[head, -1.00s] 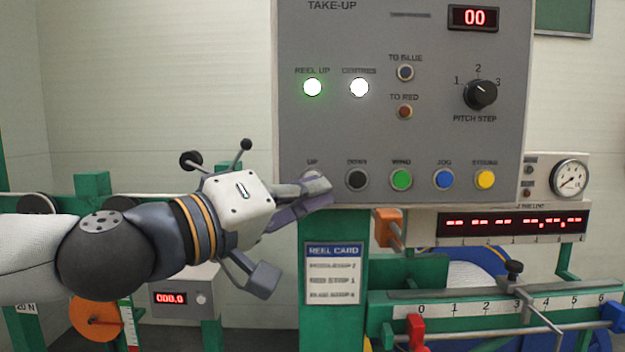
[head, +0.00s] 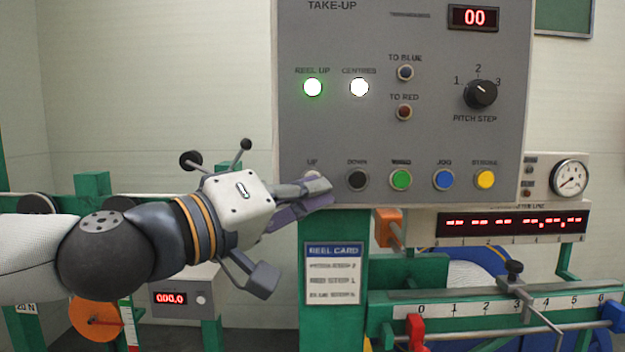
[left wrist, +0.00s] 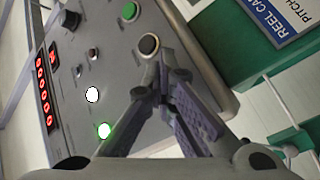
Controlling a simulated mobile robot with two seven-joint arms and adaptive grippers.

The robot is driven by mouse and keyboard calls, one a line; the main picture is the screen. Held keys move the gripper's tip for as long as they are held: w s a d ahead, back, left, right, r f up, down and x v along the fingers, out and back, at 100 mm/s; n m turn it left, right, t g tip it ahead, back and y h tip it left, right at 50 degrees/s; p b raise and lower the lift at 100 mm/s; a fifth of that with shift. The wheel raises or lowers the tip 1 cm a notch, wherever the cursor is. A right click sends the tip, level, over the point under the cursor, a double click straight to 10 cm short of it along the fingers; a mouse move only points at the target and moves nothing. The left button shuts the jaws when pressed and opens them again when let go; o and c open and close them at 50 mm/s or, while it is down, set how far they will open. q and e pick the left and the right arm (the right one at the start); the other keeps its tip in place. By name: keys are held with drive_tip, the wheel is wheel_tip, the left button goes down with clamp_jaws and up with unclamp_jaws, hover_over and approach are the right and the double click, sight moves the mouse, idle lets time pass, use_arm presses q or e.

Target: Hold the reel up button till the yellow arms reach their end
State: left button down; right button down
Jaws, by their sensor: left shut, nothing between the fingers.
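The take-up panel (head: 430,130) fills the upper middle of the head view. Its UP button (head: 312,173) is at the lower left, mostly covered by my fingers. My left gripper (head: 318,190) is shut and empty, with its fingertips at the UP button; the exact contact is hidden. In the left wrist view the fingers (left wrist: 166,80) lie against the panel beside the black DOWN button (left wrist: 147,45). The REEL UP lamp (head: 312,87) glows with a green rim. The CENTRES lamp (head: 359,87) is lit white. No yellow arms show. My right gripper is out of view.
Right of UP are the DOWN (head: 357,180), green WIND (head: 401,180), blue JOG (head: 444,180) and yellow STROKE (head: 485,180) buttons. A reel card (head: 333,273) hangs on the green post below. A ruler rail (head: 500,305) and an orange block (head: 387,228) sit to the right.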

use_arm(q)
drive_tip(key=shift+s, duration=0.1)
idle(0.6)
drive_tip(key=shift+s, duration=0.7)
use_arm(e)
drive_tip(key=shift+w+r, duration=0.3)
